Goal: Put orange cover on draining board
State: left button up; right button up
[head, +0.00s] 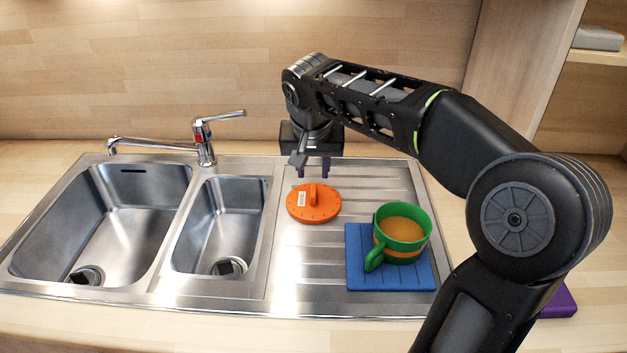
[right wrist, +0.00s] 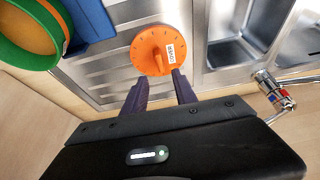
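The orange cover (head: 313,204) is a round disc with a raised handle and a small white label. It lies flat on the ribbed steel draining board (head: 345,177), just right of the small basin. My right gripper (head: 313,172) is above and behind the cover, pointing down. In the right wrist view its two dark fingertips (right wrist: 160,88) are apart with nothing between them, and the cover (right wrist: 160,50) lies just beyond them. The fingers do not appear to touch the cover. My left gripper is not in view.
A green and orange cup (head: 402,234) stands on a blue mat (head: 390,272) at the front right of the board. A large basin (head: 115,225), a small basin (head: 222,225) and a tap (head: 205,140) are to the left. A purple item (head: 560,303) lies at the right, partly hidden.

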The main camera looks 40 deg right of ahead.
jog(key=v, duration=0.3)
jog(key=shift+r, duration=0.1)
dwell(0.8)
